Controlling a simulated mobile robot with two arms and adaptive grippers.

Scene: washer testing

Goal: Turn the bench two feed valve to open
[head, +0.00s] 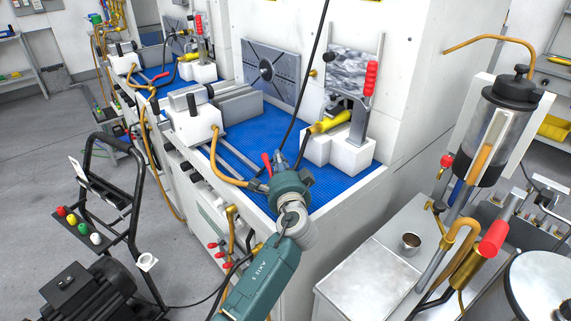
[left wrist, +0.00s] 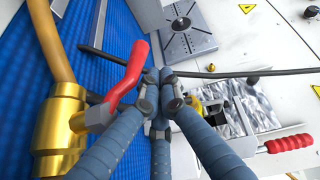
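The feed valve on the nearest bench shows in the left wrist view as a brass valve body (left wrist: 60,128) with a red lever (left wrist: 129,76). The lever slants up and right from its pivot. In the head view the red lever (head: 267,161) stands just left of my left gripper (head: 280,160). In the left wrist view the dark ribbed fingers of my left gripper (left wrist: 162,88) come together at their tips, right beside the lever, with nothing seen between them. I cannot tell whether a finger touches the lever. My right gripper is not in view.
A brass-coloured hose (head: 215,160) leads to the valve. A blue mat (head: 350,182) covers the bench top. A clamp with a red handle (head: 371,78) stands on a white block (head: 345,155) behind. A black cable (head: 305,85) hangs near my gripper. A similar bench stands farther back left.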

